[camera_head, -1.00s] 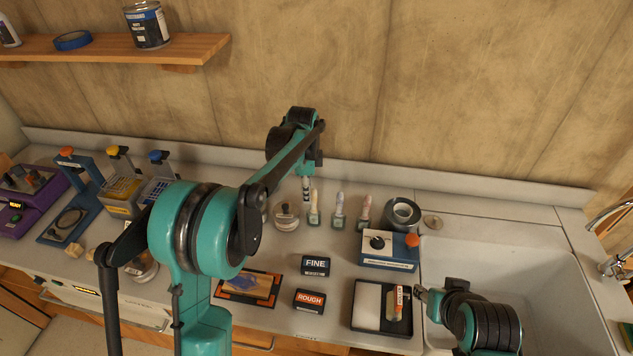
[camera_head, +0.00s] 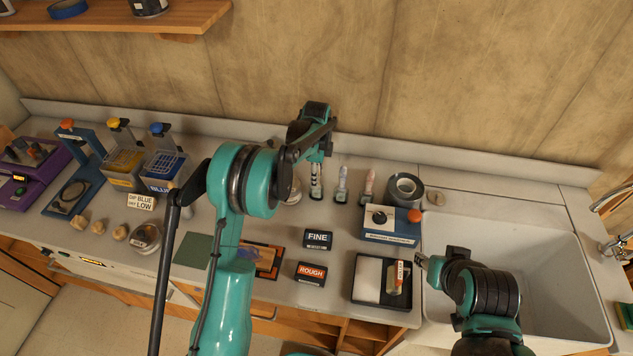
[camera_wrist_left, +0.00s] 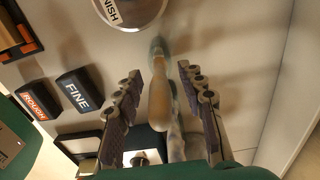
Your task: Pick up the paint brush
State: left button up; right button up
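Three small upright handled tools that look like brushes stand in a row at the back of the counter. The leftmost (camera_head: 315,193) is partly hidden by my left gripper (camera_head: 316,172); the others are a pale grey-blue one (camera_head: 341,185) and a pinkish one (camera_head: 368,187). In the left wrist view, my left gripper (camera_wrist_left: 159,72) is open, its fingers on both sides of a tan handle (camera_wrist_left: 158,100) without visibly closing on it. A bluish handle (camera_wrist_left: 176,135) shows just behind. My right gripper (camera_head: 419,260) is beside the black tray; its opening is unclear.
Near the row are a grey tape roll (camera_head: 405,190) and a blue-white box with knobs (camera_head: 390,227). FINE (camera_head: 318,239) and ROUGH (camera_head: 310,273) blocks lie in front. A black tray (camera_head: 355,290) and the sink (camera_head: 530,260) are at right.

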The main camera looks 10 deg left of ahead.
pick_arm(q)
jog(key=shift+f, duration=0.1)
grip_shut()
notch_tip(320, 180, up, 10)
jog(key=shift+p, duration=0.65)
jog(key=c, duration=0.7)
grip_release()
grip_shut()
